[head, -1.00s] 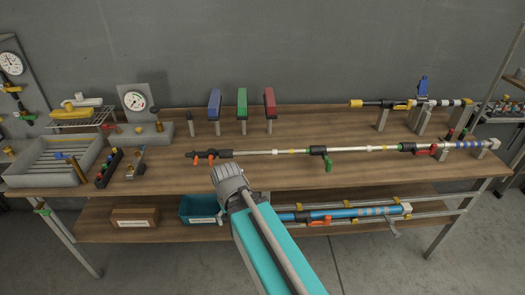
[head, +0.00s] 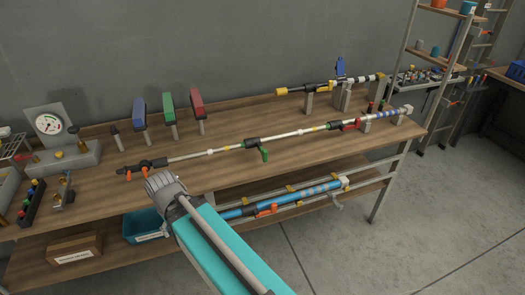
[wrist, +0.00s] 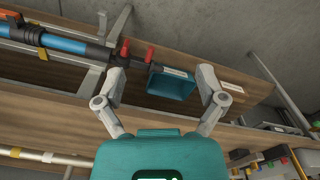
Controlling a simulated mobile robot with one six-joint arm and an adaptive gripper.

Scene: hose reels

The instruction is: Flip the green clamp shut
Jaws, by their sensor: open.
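The green clamp (head: 264,153) is a small lever on a black collar around the long pale pole (head: 228,148) that runs along the table. Its lever sticks out from the pole and hangs down toward the front; it looks swung out. My gripper (wrist: 162,78) is open and empty in the wrist view, its two fingers spread apart. In the head view my arm reaches up to the table's front edge, left of and nearer than the green clamp, not touching it. The wrist view does not clearly show the green clamp.
The same pole carries an orange clamp (head: 146,164) at left and a red clamp (head: 350,125) at right. Blue, green and red blocks (head: 196,103) stand behind. A blue hose (head: 310,193) and a teal bin (head: 142,226) are on the lower shelf. Bare tabletop lies in front of the pole.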

